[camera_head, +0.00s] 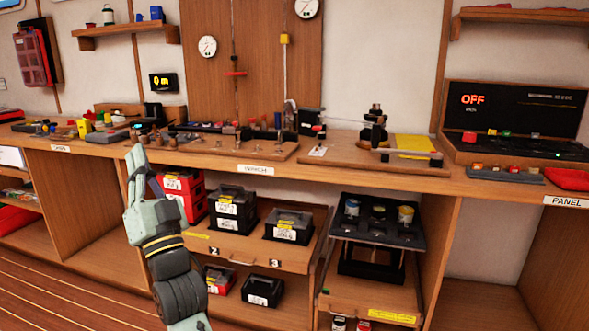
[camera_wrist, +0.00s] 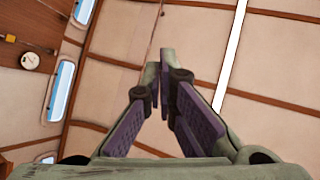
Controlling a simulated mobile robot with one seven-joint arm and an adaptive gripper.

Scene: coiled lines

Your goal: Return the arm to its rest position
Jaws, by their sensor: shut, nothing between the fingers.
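My arm rises from the bottom of the head view, left of the middle, in front of the workbench. My gripper (camera_head: 137,150) points upward at its top, near the front edge of the bench top. In the wrist view my gripper (camera_wrist: 162,66) has its fingertips together, with nothing between them. Behind the fingers, the wrist view shows the pale panelled ceiling with brown strips. My gripper looks clear of the bench, though the exact gap cannot be told.
The wooden bench top (camera_head: 215,163) carries many small parts. Below it, a drawer (camera_head: 250,250) with black cases and a shelf with a black rack (camera_head: 378,228) stand out. A black panel (camera_head: 515,115) reading OFF is at the right. The striped floor (camera_head: 70,290) is clear at lower left.

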